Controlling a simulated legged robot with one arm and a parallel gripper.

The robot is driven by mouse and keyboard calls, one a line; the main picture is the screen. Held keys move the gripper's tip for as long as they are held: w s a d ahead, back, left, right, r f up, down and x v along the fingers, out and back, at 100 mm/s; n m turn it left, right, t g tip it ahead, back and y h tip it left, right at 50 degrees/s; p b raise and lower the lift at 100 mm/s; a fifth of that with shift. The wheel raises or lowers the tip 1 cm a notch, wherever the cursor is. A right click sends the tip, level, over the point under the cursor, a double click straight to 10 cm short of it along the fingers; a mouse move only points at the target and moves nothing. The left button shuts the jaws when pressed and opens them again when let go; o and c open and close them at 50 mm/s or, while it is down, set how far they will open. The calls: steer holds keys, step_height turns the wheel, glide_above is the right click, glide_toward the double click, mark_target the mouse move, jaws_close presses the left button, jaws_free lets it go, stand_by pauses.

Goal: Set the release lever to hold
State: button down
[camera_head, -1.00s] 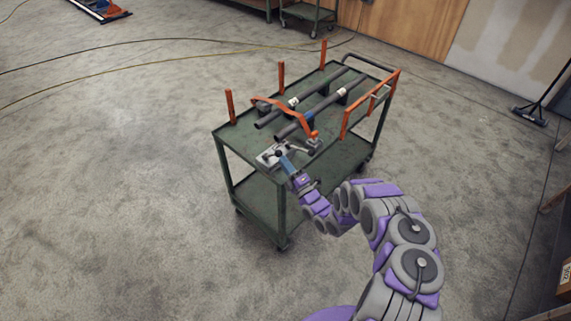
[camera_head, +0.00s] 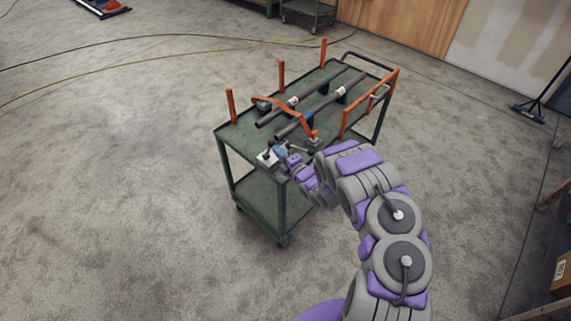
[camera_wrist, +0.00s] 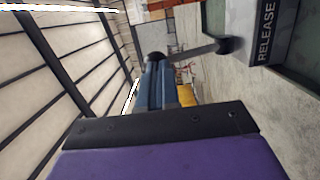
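The release lever (camera_wrist: 195,50) is a grey bar in the wrist view, with a black round end beside the plate and a black knob (camera_wrist: 156,57) at the other. The plate (camera_wrist: 262,30) at the upper right reads "RELEASE". My gripper (camera_wrist: 156,68) has blue fingers lying close together, their tips at the knob; I cannot tell whether they grip it or only touch it. In the head view my gripper (camera_head: 281,152) is at the grey lever fixture (camera_head: 267,158) on the cart's near corner, and largely covers it. The hold marking is not visible.
The green cart (camera_head: 235,133) carries dark pipes (camera_head: 292,103), an orange bent bar (camera_head: 290,106) close behind the fixture and upright orange posts (camera_head: 282,75). An orange rail (camera_head: 370,104) runs along its right side.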

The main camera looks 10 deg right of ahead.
steer(key=w+a+r+g+h, duration=0.2)
steer(key=w+r+g, duration=0.1)
steer(key=shift+w+a+n+g, duration=0.25)
steer(key=shift+a+n+g, duration=0.05)
steer(key=shift+n, duration=0.1)
steer(key=shift+w+a+g+h+p, duration=0.3)
steer(key=shift+w+a+g+h, duration=0.2)
steer(key=shift+w+g, duration=0.2)
steer(key=shift+w+a+r, duration=0.15)
steer(key=shift+w+a, duration=0.2)
steer(key=shift+w, duration=0.1)
steer(key=shift+r, duration=0.1)
steer(key=p, duration=0.2)
glide_toward(270, 142)
steer(key=r, duration=0.4)
steer(key=shift+s+d, duration=0.2)
steer(key=shift+s, duration=0.05)
